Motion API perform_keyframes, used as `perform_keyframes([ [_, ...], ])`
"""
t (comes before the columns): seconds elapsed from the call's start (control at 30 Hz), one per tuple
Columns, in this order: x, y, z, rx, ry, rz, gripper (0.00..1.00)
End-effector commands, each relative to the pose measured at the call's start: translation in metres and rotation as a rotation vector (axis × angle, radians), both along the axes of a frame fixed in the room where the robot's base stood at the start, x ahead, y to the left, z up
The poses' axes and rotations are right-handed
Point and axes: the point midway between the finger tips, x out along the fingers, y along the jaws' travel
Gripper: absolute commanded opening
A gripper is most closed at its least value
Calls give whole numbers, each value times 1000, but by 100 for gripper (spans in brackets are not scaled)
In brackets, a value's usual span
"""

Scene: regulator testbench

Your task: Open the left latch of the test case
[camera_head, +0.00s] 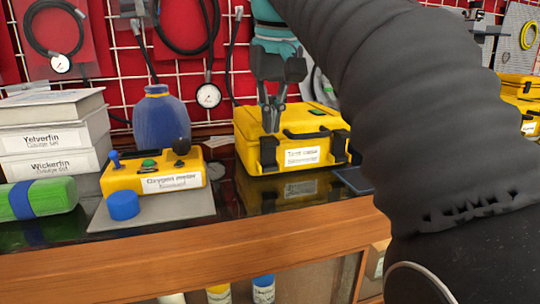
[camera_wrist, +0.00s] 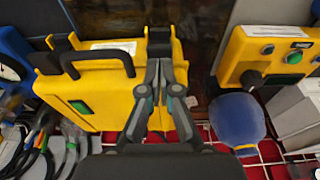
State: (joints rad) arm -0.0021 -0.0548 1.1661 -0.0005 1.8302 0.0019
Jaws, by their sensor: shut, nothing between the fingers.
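The yellow test case (camera_head: 252,155) stands on the dark bench top, lid down, with a black handle and a white label on its front. Its left latch (camera_head: 268,156) is a black piece at the front left; the right latch (camera_head: 341,145) is at the front right. My gripper (camera_head: 271,128) is shut and empty, pointing down over the left part of the lid, just behind the left latch. In the wrist view the case is turned round, and my fingertips (camera_wrist: 161,66) are close to the left latch (camera_wrist: 160,37). I cannot tell whether they touch it.
A yellow oxygen meter (camera_head: 125,181) on a grey mat with a blue cap (camera_head: 123,205) stands left of the case. A blue flask (camera_head: 162,120) is behind the meter. White boxes (camera_head: 50,140) and a green cylinder (camera_head: 35,198) are farther left. A red wall with gauges is behind.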

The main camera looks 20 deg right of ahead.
Motion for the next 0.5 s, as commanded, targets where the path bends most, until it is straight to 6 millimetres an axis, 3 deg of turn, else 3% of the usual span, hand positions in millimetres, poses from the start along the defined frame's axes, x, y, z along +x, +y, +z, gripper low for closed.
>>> perform_keyframes([
  [0.5,0,0,-12,0,0,0,0],
])
